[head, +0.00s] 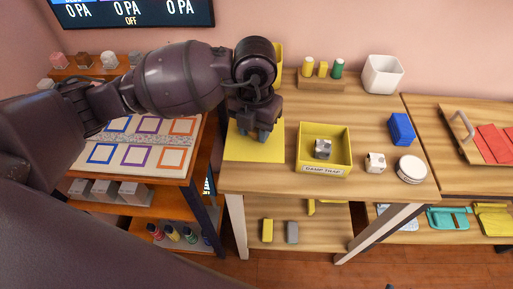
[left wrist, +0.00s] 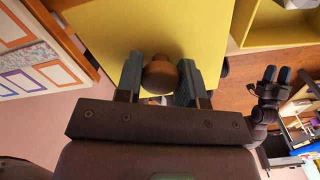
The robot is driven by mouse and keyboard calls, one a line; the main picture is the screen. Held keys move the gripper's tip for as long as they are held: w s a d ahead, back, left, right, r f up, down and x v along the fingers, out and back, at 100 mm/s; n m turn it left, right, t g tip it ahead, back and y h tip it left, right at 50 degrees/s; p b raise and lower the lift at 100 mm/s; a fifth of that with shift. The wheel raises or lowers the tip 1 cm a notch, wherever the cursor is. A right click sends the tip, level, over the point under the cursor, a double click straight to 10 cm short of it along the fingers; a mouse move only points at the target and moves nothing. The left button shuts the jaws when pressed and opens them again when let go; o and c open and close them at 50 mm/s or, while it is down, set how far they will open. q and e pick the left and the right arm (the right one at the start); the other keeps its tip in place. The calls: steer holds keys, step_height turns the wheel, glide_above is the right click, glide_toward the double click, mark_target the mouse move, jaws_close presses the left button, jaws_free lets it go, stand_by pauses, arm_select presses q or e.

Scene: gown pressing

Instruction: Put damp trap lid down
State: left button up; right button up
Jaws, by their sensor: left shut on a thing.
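The damp trap (head: 325,170) is an open yellow box with a label on its front wall, standing on the wooden table; a grey cube (head: 322,149) sits inside. The damp trap lid (head: 252,152) is a flat yellow panel to the left of the box. My left gripper (head: 262,132) is over the lid. In the left wrist view, my left gripper (left wrist: 160,78) is shut on the lid's round brown knob (left wrist: 160,76). I cannot tell whether the lid touches the table. My right gripper (left wrist: 277,75) shows in the left wrist view, its fingers apart and empty.
A white die-like cube (head: 375,162), a round white tin (head: 410,169) and a blue block (head: 401,129) stand right of the box. A rack of small bottles (head: 321,83) and a white cup (head: 382,75) are behind. A board with coloured squares (head: 140,145) lies left.

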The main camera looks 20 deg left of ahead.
mark_target(255, 150)
arm_select(q)
steer(key=shift+f, duration=1.3)
step_height(255, 150, down, 5)
steer(key=shift+r+b, duration=0.1)
steer(key=shift+b, duration=0.6)
steer(key=o, duration=0.9)
